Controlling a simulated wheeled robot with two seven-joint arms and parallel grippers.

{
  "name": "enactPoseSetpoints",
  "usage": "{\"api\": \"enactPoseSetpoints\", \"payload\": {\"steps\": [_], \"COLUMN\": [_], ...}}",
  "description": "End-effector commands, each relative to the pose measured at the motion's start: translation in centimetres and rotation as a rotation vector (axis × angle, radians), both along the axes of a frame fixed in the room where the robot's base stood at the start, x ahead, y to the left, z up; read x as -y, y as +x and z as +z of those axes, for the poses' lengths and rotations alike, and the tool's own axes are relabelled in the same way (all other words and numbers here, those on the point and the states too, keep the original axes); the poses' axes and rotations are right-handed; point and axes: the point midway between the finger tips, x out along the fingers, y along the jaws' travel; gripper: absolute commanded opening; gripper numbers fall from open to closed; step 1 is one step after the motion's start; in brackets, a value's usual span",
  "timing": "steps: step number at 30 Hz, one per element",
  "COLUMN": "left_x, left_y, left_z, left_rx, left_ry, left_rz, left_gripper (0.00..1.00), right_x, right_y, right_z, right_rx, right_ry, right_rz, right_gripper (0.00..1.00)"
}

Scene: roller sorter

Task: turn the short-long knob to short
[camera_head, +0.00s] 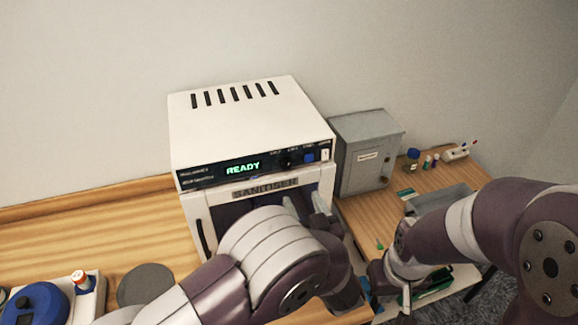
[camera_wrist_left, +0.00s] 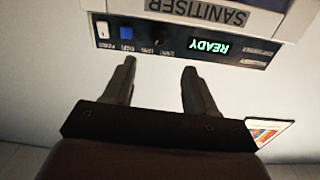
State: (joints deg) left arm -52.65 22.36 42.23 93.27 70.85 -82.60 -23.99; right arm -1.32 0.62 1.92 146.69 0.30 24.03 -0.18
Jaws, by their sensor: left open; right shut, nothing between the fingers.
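The short-long knob (camera_head: 288,160) is a small dark knob on the black front panel of the white sanitiser (camera_head: 250,115), left of a blue button (camera_head: 309,156). It blends into the panel, so its pointer cannot be read. In the left wrist view the panel appears upside down, with the dark knob (camera_wrist_left: 157,41) beyond the fingertips. My left gripper (camera_head: 306,207) is open and empty, in front of the sanitiser and below the panel. In the left wrist view its fingers (camera_wrist_left: 159,68) stand either side of the knob's line, apart from it. My right gripper (camera_head: 374,278) is shut and empty, partly hidden, low at right.
The display (camera_head: 243,167) reads READY. A white switch (camera_head: 325,155) sits right of the blue button. A grey cabinet (camera_head: 365,150) stands close on the right. A blue-lidded device (camera_head: 38,303) is at lower left.

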Motion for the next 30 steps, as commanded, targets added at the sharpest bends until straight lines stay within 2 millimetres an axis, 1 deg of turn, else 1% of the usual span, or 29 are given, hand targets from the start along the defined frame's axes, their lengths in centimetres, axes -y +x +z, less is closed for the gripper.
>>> {"api": "enactPoseSetpoints", "payload": {"steps": [1, 6, 9, 12, 15, 18, 25, 26, 27, 29, 30], "left_x": [-0.4, -1.7, -2.3, -2.9, -3.1, -3.3, -3.3, -3.3, -3.3, -3.3, -3.3], "left_y": [0.9, 5.1, 7.5, 9.3, 10.5, 11.1, 11.2, 11.1, 11.1, 11.1, 11.1], "left_z": [0.5, 0.7, 0.6, 0.5, 0.3, 0.2, 0.0, 0.0, 0.0, 0.0, 0.0], "left_rx": [-0.002, -0.002, -0.002, -0.003, -0.002, -0.002, -0.002, -0.002, -0.002, -0.002, -0.002], "left_ry": [-0.001, -0.002, -0.003, -0.003, -0.004, -0.004, -0.004, -0.004, -0.004, -0.004, -0.005], "left_rz": [0.003, 0.003, 0.001, -0.001, -0.002, -0.003, -0.004, -0.004, -0.004, -0.004, -0.005], "left_gripper": [0.57, 0.57, 0.57, 0.57, 0.57, 0.57, 0.57, 0.50, 0.37, 0.18, 0.05], "right_x": [0.0, 0.0, 0.0, 0.0, 0.0, 0.0, 0.0, 0.0, 0.0, 0.0, 0.0], "right_y": [0.0, 0.0, 0.0, 0.0, 0.0, 0.0, 0.0, 0.0, 0.0, 0.0, 0.0], "right_z": [0.9, 3.0, 4.0, 4.7, 5.1, 5.1, 5.1, 5.1, 5.1, 5.1, 5.1], "right_rx": [0.000, 0.001, 0.001, 0.001, 0.001, 0.001, 0.001, 0.001, 0.001, 0.001, 0.001], "right_ry": [0.000, 0.000, 0.000, 0.000, 0.000, 0.000, 0.000, 0.000, 0.000, 0.000, 0.000], "right_rz": [0.000, 0.000, 0.000, 0.000, 0.000, 0.000, 0.000, 0.000, 0.000, 0.000, 0.000], "right_gripper": [0.00, 0.00, 0.00, 0.00, 0.00, 0.00, 0.00, 0.00, 0.00, 0.00, 0.00]}}
